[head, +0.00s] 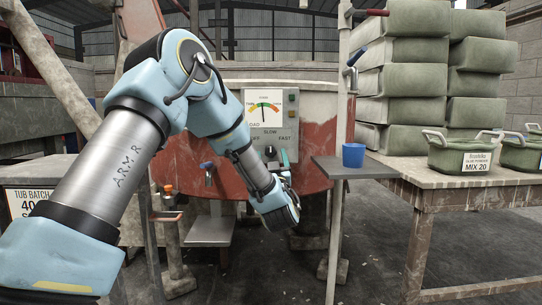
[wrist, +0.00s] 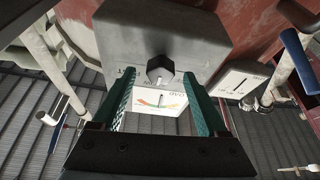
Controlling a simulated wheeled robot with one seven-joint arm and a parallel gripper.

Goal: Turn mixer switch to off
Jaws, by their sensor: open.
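The mixer switch is a black knob (wrist: 160,69) on a grey control panel (wrist: 168,28) in the wrist view. In the head view the knob (head: 270,151) shows small below the SLOW label, with FAST to its right. My arm hides the panel's left part, and the knob's pointing direction is unclear. My gripper (wrist: 160,77) is open and empty. Its two teal fingers lie either side of the knob in the wrist view; whether they touch it I cannot tell. In the head view my gripper (head: 284,160) is just right of the knob, fingers pointing up towards the panel.
A coloured dial gauge (head: 265,107) sits above the knob. A small grey table with a blue cup (head: 353,155) stands right of the panel, beside a vertical pipe (head: 338,220).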

